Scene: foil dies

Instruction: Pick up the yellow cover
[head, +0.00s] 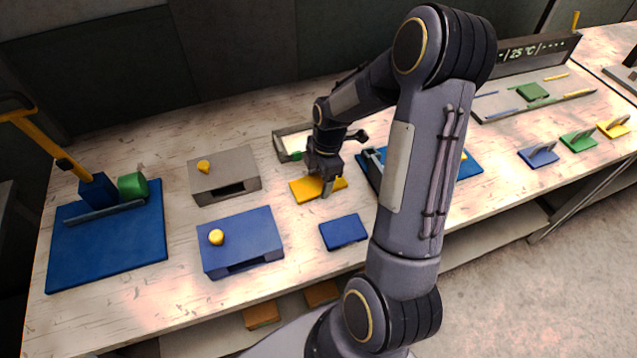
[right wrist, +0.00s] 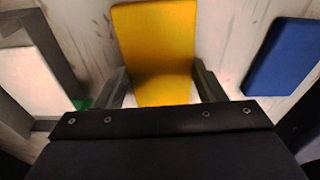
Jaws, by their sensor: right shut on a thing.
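The yellow cover (head: 305,190) is a flat rectangular plate near the middle of the table. My right gripper (head: 326,188) is over it, pointing down, with its fingers at the plate's two sides. In the right wrist view the yellow cover (right wrist: 156,50) lies between the two fingers (right wrist: 160,88), and the gripper is shut on it. I cannot tell whether the plate is touching the table or just above it. My left gripper is not in view.
A blue cover (head: 343,232) lies to the front right of the yellow one. A grey box (head: 224,190) and a blue box (head: 240,258) with yellow knobs stand to the left. A pale tray (head: 279,146) is behind. My right arm hides part of a blue base (head: 468,166).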

